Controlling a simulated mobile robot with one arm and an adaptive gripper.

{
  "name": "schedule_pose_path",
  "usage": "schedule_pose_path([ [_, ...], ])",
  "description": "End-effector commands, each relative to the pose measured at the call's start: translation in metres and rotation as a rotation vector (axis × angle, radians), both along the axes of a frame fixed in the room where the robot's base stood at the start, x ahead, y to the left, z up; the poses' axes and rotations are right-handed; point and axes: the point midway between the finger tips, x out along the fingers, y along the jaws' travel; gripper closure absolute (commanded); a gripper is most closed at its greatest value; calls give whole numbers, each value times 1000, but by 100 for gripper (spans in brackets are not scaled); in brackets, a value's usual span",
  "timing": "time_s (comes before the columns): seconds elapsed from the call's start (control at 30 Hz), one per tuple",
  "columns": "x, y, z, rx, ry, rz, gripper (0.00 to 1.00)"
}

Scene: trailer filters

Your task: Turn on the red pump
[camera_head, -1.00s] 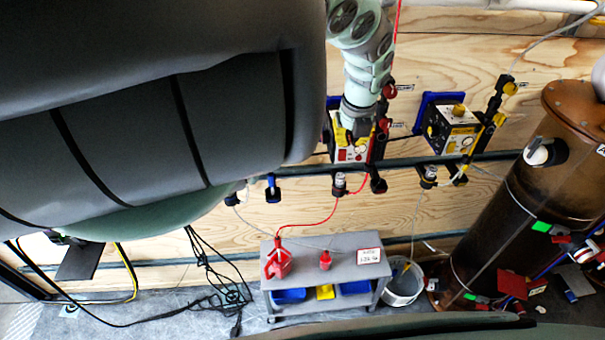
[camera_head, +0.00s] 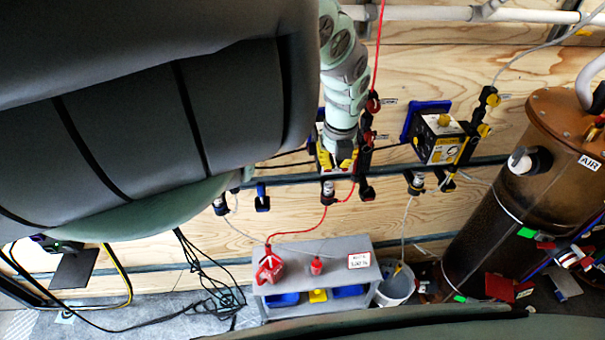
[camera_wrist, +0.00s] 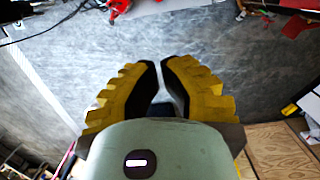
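The pump with red tubing (camera_head: 323,158) is mounted on the plywood wall near the picture's middle in the head view. My arm hides most of its front, including its controls. My gripper (camera_head: 346,163) hangs in front of it, fingers pointing down; I cannot tell whether it touches the pump. In the wrist view my gripper's yellow fingers with black pads (camera_wrist: 161,60) are nearly together at the tips, with only a thin gap and nothing held between them. The pump is not visible in the wrist view, which shows mostly grey floor (camera_wrist: 190,40).
A second pump with yellow fittings (camera_head: 438,140) is to the right. A large brown tank (camera_head: 500,210) stands at far right. A grey cart (camera_head: 330,262) with red bottles and a white bucket (camera_head: 398,285) are below. Black cables (camera_head: 205,280) lie on the floor.

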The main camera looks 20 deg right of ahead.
Motion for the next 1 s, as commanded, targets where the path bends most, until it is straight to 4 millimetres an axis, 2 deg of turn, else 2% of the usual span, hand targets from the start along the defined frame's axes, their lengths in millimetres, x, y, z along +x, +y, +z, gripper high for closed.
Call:
schedule_pose_path([
  [0.03, 4, 5, -1, -1, 0, 16, 100],
  [0.17, 5, 4, -10, -3, 2, 17, 100],
  [0.87, 16, 0, -110, -6, 2, 18, 100],
  [0.9, 19, -3, -100, -7, 2, 15, 100],
  [1.0, 26, -4, -100, -5, 2, 15, 100],
])
